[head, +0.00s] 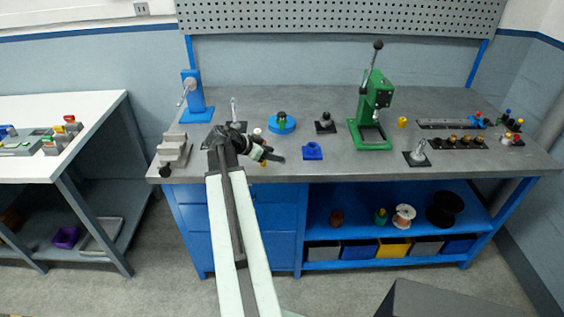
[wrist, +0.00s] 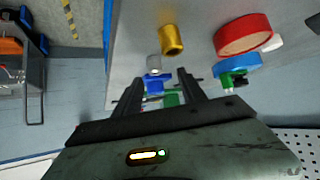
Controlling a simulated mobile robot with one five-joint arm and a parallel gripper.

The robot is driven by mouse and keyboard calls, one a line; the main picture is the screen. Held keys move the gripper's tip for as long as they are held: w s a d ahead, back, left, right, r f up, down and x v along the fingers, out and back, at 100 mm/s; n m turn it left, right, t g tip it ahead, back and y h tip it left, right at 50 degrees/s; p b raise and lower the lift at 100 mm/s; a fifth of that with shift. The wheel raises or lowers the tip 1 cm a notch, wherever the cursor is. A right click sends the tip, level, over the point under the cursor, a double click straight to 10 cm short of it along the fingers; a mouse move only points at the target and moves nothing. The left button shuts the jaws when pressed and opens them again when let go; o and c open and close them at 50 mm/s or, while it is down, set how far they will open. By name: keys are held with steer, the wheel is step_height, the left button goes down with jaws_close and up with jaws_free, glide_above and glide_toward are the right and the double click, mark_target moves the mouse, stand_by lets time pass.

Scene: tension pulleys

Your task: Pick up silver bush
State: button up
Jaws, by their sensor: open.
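A pale silver cylinder, which looks like the silver bush (wrist: 154,64), stands on the bench in the wrist view. It shows between and beyond my fingertips, next to a brass bush (wrist: 172,40). My gripper (wrist: 160,78) is open, with nothing visibly held between its fingers. In the head view my gripper (head: 272,155) is low over the front edge of the bench, left of a blue block (head: 312,151). I cannot make out the silver bush in the head view; my gripper may hide it.
A red disc (wrist: 242,34) and a blue disc (wrist: 237,66) lie to the right in the wrist view. A blue vise-like stand (head: 195,98), a grey stepped block (head: 174,150) and a green press (head: 373,115) stand on the bench.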

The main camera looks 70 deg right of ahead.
steer(key=b+x, duration=0.2)
steer(key=x, duration=0.1)
steer(key=b+x, duration=0.1)
steer(key=shift+s+a+f, duration=0.1)
steer(key=shift+s+f, duration=0.1)
steer(key=shift+f, duration=0.25)
steer(key=shift+s+d, duration=0.15)
steer(key=shift+d, duration=0.1)
steer(key=shift+r, duration=0.1)
jaws_close()
